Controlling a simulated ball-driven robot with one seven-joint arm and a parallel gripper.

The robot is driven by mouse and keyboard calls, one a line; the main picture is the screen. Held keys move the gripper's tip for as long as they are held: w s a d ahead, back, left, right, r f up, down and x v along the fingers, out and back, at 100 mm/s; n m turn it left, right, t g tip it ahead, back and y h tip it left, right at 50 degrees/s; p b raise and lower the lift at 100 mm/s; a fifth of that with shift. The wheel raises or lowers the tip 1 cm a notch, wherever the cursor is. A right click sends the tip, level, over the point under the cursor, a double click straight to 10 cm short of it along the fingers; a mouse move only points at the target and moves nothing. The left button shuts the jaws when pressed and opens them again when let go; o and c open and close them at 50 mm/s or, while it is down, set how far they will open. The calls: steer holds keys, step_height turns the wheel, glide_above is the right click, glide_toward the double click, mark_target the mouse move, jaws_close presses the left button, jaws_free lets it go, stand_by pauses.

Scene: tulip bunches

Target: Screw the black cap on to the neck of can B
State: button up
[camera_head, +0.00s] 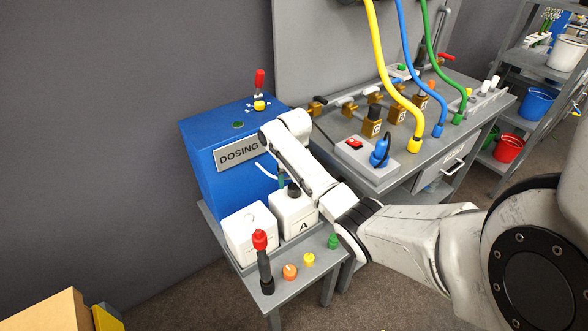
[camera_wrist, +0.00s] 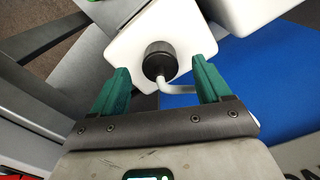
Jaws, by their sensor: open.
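Two white cans stand side by side on the small grey table in the head view. The right one is can A (camera_head: 296,212), marked with a letter A. The left can (camera_head: 250,232) shows no readable letter, so I cannot confirm that it is can B. A black cap (camera_head: 294,189) sits on top of can A. In the wrist view a black cap (camera_wrist: 158,59) is on a white can (camera_wrist: 140,35). My gripper (camera_wrist: 160,82) is open, its green fingers on either side of this cap with gaps. In the head view my arm partly hides the fingers.
A blue dosing machine (camera_head: 215,150) stands behind the cans, with a pale bent tube (camera_wrist: 178,88) near the cap. A red-topped black tool (camera_head: 264,265), an orange cap (camera_head: 290,271), a yellow cap (camera_head: 309,259) and a green cap (camera_head: 333,241) stand along the table's front.

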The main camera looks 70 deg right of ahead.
steer(key=shift+f, duration=1.4)
steer(key=c, duration=1.1)
steer(key=shift+s+r+n+p, duration=0.15)
steer(key=shift+n+p, duration=0.25)
steer(key=shift+n, duration=0.7)
steer(key=n, duration=0.2)
steer(key=shift+n, duration=0.3)
steer(key=shift+d, duration=0.1)
steer(key=shift+n+p, duration=0.3)
steer(key=shift+p, duration=0.05)
steer(key=n, duration=0.4)
steer(key=shift+n+p, duration=0.4)
